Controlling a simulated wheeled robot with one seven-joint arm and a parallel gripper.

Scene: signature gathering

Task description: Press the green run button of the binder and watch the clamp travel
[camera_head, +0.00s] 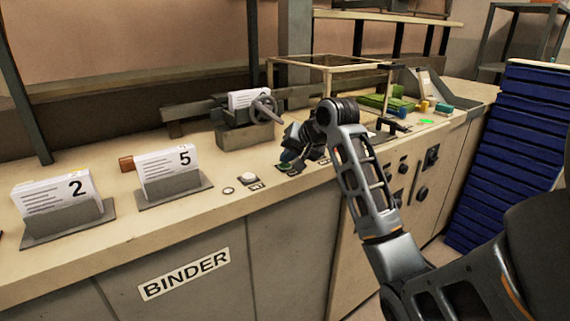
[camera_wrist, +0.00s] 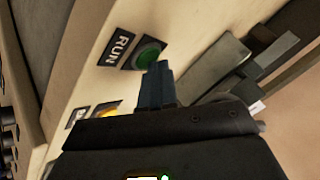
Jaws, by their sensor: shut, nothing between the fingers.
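The green run button (camera_wrist: 149,54) sits on a dark plate beside a RUN label (camera_wrist: 118,46) in the wrist view. My gripper (camera_wrist: 158,68) is shut and empty, its fingertips overlapping the button's lower edge in that view. I cannot tell whether they touch it. In the head view my gripper (camera_head: 289,158) points down at the bench's front edge and largely hides the button. The binder's clamp (camera_head: 247,134) is a grey block with a handwheel (camera_head: 264,108), behind my gripper, by a sheaf of white pages (camera_head: 246,98).
A yellow button (camera_wrist: 106,109) lies near the green one. Page stacks marked 2 (camera_head: 55,194) and 5 (camera_head: 165,164) stand in holders to the left. A white button (camera_head: 248,177) lies between. A glass-topped frame (camera_head: 330,62) stands behind, and blue trays (camera_head: 520,130) at the right.

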